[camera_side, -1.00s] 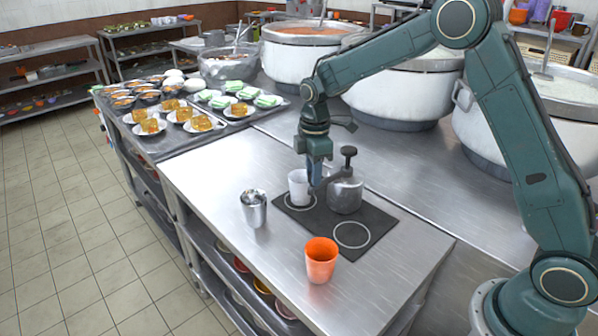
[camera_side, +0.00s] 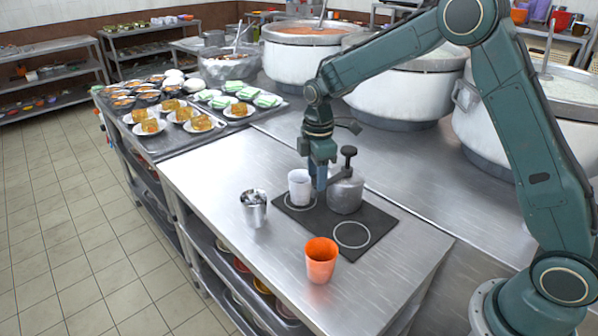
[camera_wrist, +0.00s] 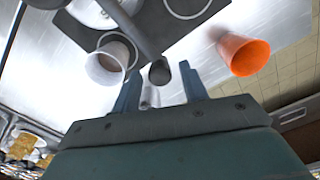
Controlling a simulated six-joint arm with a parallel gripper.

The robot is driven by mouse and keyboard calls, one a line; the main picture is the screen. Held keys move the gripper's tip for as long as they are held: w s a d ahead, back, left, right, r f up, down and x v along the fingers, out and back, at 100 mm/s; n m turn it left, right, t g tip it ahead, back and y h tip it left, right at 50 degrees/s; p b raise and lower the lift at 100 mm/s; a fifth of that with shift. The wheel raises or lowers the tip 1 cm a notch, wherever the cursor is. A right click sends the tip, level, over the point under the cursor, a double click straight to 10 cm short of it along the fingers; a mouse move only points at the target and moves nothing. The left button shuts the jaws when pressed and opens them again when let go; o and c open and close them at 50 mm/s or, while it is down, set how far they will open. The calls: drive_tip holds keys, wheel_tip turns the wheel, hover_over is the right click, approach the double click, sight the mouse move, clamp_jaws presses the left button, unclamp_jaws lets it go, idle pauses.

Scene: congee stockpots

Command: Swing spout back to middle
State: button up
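A grey metal dispenser (camera_side: 345,195) with a black knob (camera_side: 349,152) stands on a dark mat (camera_side: 312,217). Its spout (camera_wrist: 138,38) reaches out toward my gripper in the wrist view. A white cup (camera_side: 299,188) stands upright on the mat's left ring, close to the spout; it also shows in the wrist view (camera_wrist: 104,68). The right ring (camera_side: 351,234) is empty. My gripper (camera_wrist: 161,82) is open, pointing down beside the white cup. The spout's round dark end appears between the fingertips, with gaps visible on both sides. In the side view my fingers partly hide the spout.
An orange cup (camera_side: 321,260) stands in front of the mat. A metal cup with utensils (camera_side: 254,208) stands left of it. Large stockpots (camera_side: 405,95) line the back. Trays of food dishes (camera_side: 190,115) lie at far left. The counter's left side is clear.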

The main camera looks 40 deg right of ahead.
drive_tip(key=shift+r, duration=0.1)
drive_tip(key=shift+r, duration=3.35)
drive_tip(key=shift+r, duration=0.1)
drive_tip(key=shift+s+r, duration=0.3)
drive_tip(key=shift+r, duration=0.1)
drive_tip(key=s+r+m+t, duration=0.3)
drive_tip(key=s+r+m, duration=0.3)
drive_tip(key=s+r, duration=0.6)
drive_tip(key=s+f+m+t, duration=0.2)
drive_tip(key=s+m, duration=0.5)
drive_tip(key=s, duration=1.1)
drive_tip(key=shift+s+f+t, duration=0.3)
drive_tip(key=shift+f, duration=0.05)
